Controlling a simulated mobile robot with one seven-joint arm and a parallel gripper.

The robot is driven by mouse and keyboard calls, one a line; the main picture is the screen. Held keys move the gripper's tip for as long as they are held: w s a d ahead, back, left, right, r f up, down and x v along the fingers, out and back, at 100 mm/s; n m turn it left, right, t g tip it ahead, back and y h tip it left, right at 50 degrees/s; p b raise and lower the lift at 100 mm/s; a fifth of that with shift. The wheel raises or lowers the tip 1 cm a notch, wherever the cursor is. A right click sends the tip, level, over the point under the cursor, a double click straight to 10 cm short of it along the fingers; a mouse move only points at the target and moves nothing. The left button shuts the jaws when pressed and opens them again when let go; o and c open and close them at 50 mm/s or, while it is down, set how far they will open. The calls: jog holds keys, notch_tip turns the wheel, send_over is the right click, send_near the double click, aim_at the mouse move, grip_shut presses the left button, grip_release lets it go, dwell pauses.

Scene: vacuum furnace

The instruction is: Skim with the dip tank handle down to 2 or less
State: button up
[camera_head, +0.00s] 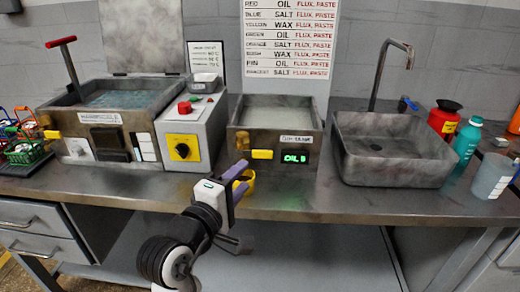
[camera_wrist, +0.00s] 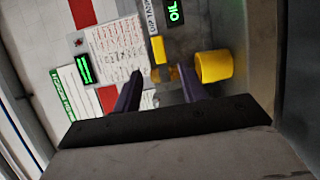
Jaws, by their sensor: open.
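The dip tank (camera_head: 316,138) is a grey metal basin on the bench, holding a pale grey liquid. Its green display (camera_head: 296,157) reads OIL and a digit that looks like 8 but is blurred. My gripper (camera_head: 246,175) is open in front of the tank's lower left front. A yellow rounded piece (camera_head: 250,179) shows by its fingertips.
A labelled wash tank (camera_head: 125,95) with a red-handled lever (camera_head: 61,41) stands left, beside a control box (camera_head: 188,130). A sink (camera_head: 395,150) with a tap stands right, then bottles and a cup (camera_head: 491,176). A colour chart (camera_head: 290,40) stands behind. The bench's front strip is clear.

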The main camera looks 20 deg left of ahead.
aim_at(262, 156)
jog(key=w, duration=0.4)
jog(key=w+d+p, duration=0.1)
jog(key=w, duration=0.7)
jog(key=shift+w+d+p, duration=0.2)
jog(key=shift+d+p, duration=0.05)
jog(key=shift+p, duration=0.1)
grip_shut()
